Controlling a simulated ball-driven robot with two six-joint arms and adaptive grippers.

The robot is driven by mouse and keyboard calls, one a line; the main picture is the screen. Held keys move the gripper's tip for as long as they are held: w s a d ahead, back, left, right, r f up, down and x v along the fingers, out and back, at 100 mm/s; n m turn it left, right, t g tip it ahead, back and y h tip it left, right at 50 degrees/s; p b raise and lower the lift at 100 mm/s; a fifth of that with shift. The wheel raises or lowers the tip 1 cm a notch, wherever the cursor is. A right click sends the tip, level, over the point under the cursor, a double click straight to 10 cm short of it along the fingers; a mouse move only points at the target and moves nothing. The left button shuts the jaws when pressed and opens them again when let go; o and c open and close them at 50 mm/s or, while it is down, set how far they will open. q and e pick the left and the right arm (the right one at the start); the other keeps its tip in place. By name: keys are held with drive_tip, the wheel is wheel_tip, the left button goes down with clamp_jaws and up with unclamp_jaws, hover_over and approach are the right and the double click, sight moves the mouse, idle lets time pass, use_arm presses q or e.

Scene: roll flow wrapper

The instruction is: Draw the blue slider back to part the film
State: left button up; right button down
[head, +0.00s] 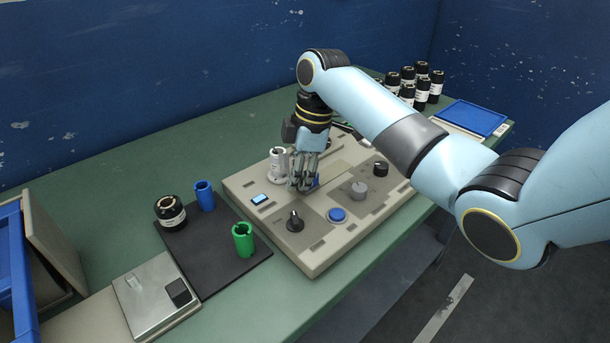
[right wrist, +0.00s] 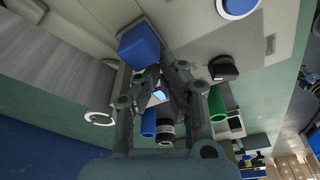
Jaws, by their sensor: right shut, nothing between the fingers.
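The blue slider (head: 316,181) is a small blue block on the beige wrapper panel (head: 318,255). In the head view it is mostly hidden behind my right gripper (head: 302,187), which points down at the panel. In the right wrist view the blue slider (right wrist: 139,46) shows as a block right beside the tips of my right gripper (right wrist: 160,70). The fingers are shut and hold nothing. I cannot tell whether they touch the slider. The film cannot be made out clearly. My left gripper is not in view.
More jars (head: 422,88) stand behind.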

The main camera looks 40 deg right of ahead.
drive_tip(key=shift+d, duration=0.15)
drive_tip(key=shift+w+d, duration=0.2)
drive_tip(key=shift+d, duration=2.55)
drive_tip(key=shift+w+d, duration=0.15)
drive_tip(key=shift+d, duration=1.85)
drive_tip(key=shift+a+r+p, duration=0.1)
drive_tip(key=shift+a+p, duration=0.35)
drive_tip(key=shift+a, duration=0.15)
wheel_tip(320, 180, up, 8)
drive_tip(key=p, duration=0.8)
